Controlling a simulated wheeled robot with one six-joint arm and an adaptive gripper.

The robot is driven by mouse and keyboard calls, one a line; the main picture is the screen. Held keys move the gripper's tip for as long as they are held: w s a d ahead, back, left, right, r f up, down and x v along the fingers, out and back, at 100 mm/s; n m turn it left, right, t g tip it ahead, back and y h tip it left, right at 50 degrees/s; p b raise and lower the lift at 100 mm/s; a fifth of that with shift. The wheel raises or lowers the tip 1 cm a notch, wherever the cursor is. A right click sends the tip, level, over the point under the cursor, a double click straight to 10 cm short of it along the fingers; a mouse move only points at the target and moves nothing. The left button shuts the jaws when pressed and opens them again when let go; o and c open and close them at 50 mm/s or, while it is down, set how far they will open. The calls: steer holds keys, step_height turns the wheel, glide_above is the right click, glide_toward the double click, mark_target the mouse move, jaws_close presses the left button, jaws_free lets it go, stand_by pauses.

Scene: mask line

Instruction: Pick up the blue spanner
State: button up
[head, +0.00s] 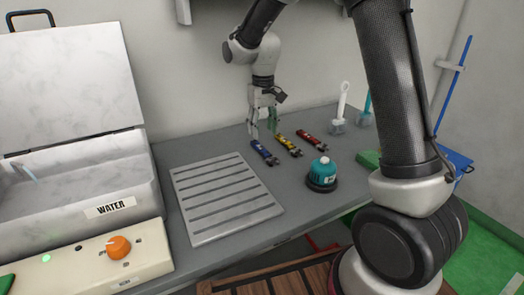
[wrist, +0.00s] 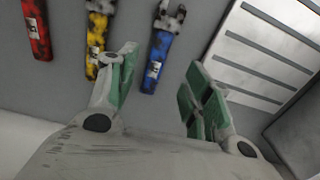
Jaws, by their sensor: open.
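The blue spanner (head: 264,153) lies on the grey table, leftmost of three spanners in the head view. In the wrist view, the blue spanner (wrist: 159,52) has a black-mottled handle, a white label and a grey jaw end. My gripper (head: 263,131) is over the back of the table, close to the spanners' far ends. In the wrist view my gripper (wrist: 160,88) is open with green finger pads spread apart. The blue spanner shows beyond the gap between the fingers, nearer the left finger. Nothing is held.
A yellow spanner (head: 288,146) and a red spanner (head: 311,140) lie to its right. A slotted metal plate (head: 225,195) lies in front on the left. A water tank (head: 75,185) stands at far left.

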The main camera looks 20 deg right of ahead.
mark_target(263, 149)
steer(key=f, duration=0.7)
steer(key=shift+w+f, duration=0.3)
jaws_close()
